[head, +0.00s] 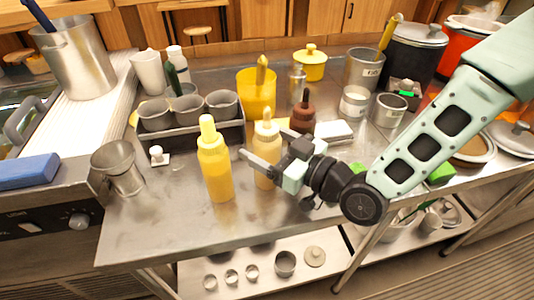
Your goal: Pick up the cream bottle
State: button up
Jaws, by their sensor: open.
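The cream bottle (266,140) is a pale yellow squeeze bottle with a pointed tip, standing upright on the steel table near the middle. My gripper (267,148) is open and reaches in from the right at the bottle's mid-height. One finger crosses in front of the bottle and hides part of its body. The other finger is mostly hidden at the bottle's right and far side. The fingers appear to be on either side of the bottle; I cannot tell whether they touch it.
A yellow squeeze bottle (216,168) stands close to the left of the cream bottle. A dark brown bottle (303,114) and a yellow container (256,90) are behind. A tray of grey cups (189,141) stands at back left. The table's front left (150,225) is clear.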

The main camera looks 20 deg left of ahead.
aim_at(267, 110)
jog(key=c, duration=0.8)
notch_tip(267, 110, up, 10)
jog(key=shift+r, duration=0.1)
dwell(0.3)
jog(key=shift+o, duration=0.5)
dwell(0.6)
